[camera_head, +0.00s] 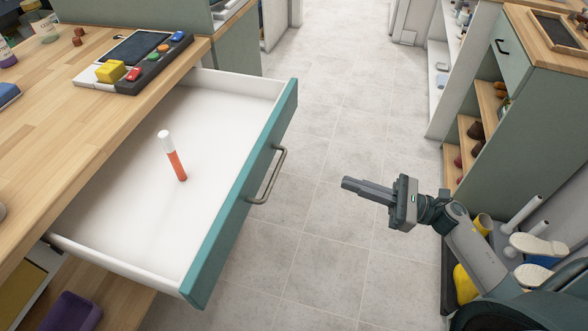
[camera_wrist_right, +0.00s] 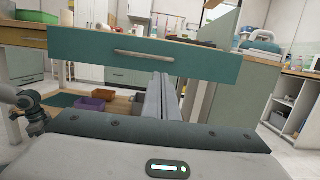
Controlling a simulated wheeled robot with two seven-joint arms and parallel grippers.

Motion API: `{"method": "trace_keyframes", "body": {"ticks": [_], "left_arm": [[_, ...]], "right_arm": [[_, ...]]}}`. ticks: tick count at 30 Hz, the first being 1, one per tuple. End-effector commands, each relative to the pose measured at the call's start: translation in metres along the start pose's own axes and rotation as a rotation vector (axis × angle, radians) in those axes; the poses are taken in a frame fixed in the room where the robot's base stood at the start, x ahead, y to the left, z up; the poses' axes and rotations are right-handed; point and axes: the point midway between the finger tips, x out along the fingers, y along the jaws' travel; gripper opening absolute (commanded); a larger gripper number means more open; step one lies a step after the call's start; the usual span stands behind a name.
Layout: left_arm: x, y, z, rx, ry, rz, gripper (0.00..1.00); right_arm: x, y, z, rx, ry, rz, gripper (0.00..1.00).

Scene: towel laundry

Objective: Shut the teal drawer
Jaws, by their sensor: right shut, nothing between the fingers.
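The teal drawer (camera_head: 242,195) is pulled far out from under the wooden counter. Its white inside holds one orange and white marker-like stick (camera_head: 173,156). A metal handle (camera_head: 269,175) is on its front. My right gripper (camera_head: 346,184) is shut and empty, to the right of the drawer front and apart from it. In the right wrist view the shut fingers (camera_wrist_right: 159,82) point toward the teal drawer front (camera_wrist_right: 190,62), with its handle (camera_wrist_right: 144,55) a little left of the fingertips. My left gripper is not in view.
The wooden counter (camera_head: 60,110) carries a panel with colored buttons (camera_head: 133,65). A purple bin (camera_head: 72,312) sits on a lower shelf. A green shelf unit (camera_head: 540,100) stands at the right, with shoes (camera_head: 537,246) near my arm. The tiled floor (camera_head: 325,235) between is clear.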

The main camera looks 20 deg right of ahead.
Motion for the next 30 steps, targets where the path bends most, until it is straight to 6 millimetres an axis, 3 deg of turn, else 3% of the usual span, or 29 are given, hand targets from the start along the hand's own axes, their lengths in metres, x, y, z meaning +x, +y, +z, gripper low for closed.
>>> {"method": "trace_keyframes", "body": {"ticks": [14,26,30], "left_arm": [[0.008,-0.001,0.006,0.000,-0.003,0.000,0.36],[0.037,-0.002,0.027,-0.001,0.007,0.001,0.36],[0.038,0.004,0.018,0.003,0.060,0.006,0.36]], "right_arm": [[0.015,-0.001,0.001,0.006,-0.002,-0.003,0.00],[0.073,-0.001,0.004,0.006,-0.004,-0.002,0.00],[0.098,-0.001,0.003,0.007,-0.004,-0.002,0.00]]}}
